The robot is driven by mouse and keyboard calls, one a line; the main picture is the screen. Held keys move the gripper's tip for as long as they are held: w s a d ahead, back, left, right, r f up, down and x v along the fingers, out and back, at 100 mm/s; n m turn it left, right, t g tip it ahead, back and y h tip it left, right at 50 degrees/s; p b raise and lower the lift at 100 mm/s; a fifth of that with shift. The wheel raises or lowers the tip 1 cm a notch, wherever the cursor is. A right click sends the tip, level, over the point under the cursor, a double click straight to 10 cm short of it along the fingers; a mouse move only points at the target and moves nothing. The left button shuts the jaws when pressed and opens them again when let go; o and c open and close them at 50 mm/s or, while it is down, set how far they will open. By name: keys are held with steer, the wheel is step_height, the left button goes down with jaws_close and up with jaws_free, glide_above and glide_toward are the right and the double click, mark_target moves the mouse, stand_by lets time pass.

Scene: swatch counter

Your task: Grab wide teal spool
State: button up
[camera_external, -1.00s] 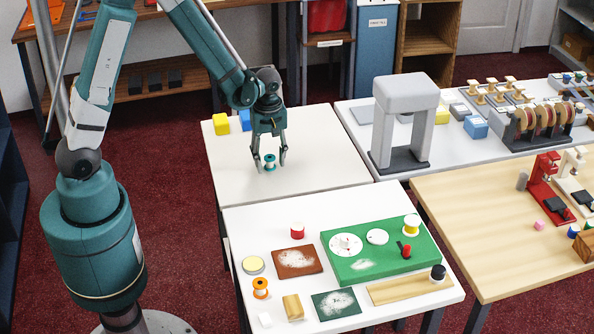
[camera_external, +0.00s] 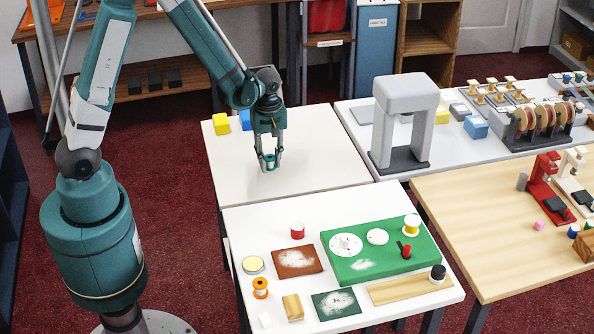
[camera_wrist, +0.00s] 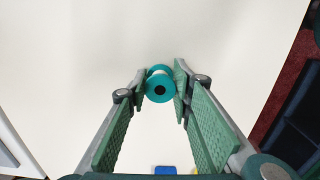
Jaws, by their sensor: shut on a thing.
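The teal spool (camera_wrist: 160,88) stands between my two fingers in the wrist view, its round top with a dark centre hole facing the camera. In the external view the spool (camera_external: 269,161) is partly hidden by the fingers, low at the white table. My gripper (camera_external: 269,166) is shut on it, a finger on either side. In the wrist view my gripper (camera_wrist: 161,92) has its green ribbed pads close against the spool's sides. I cannot tell whether the spool touches the table.
A yellow block (camera_external: 221,124) and a blue block (camera_external: 245,120) sit at the back left of the white table (camera_external: 325,155). A grey arch (camera_external: 405,110) stands to the right. The front table holds a red spool (camera_external: 297,231), an orange spool (camera_external: 261,288) and a green board (camera_external: 345,266).

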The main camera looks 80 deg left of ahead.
mark_target(270, 157)
steer(key=shift+r, duration=0.15)
steer(key=shift+r+p, duration=0.8)
steer(key=shift+r, duration=4.05)
